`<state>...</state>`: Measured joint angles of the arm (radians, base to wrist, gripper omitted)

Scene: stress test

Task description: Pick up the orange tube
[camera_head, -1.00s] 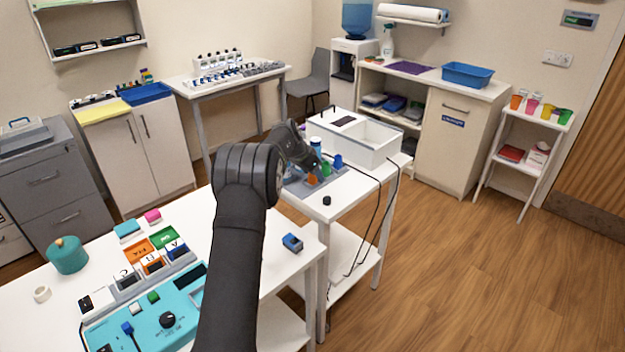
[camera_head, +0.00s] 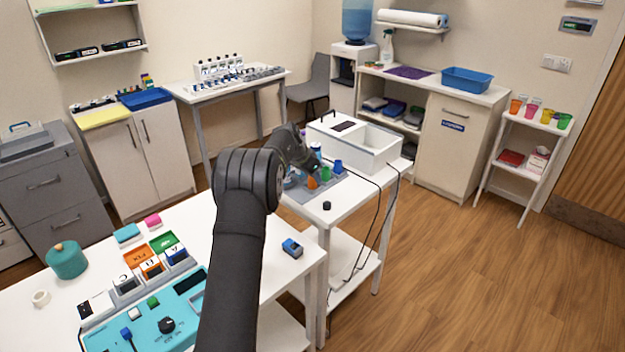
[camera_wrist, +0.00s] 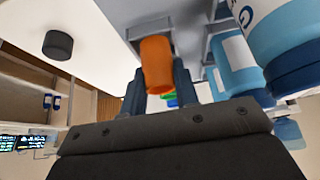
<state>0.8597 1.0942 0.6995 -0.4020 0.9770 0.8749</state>
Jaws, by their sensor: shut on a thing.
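The orange tube (camera_wrist: 157,65) is between the two fingers of my gripper (camera_wrist: 159,88) in the wrist view. My gripper is shut on it. In the head view the orange tube (camera_head: 312,182) shows as a small orange patch below the end of my arm, at the grey tray (camera_head: 301,196) on the small white table. My arm hides part of the tray. I cannot tell whether the tube still touches the tray. A green tube (camera_head: 326,174) and a blue one (camera_head: 338,166) stand just to its right.
Blue-and-white bottles (camera_wrist: 285,35) stand close on the right in the wrist view. A black cap (camera_head: 327,205) lies on the table's bare front part. A white open box (camera_head: 362,144) stands behind the tray. Black cables (camera_head: 385,215) hang at the table's right side.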

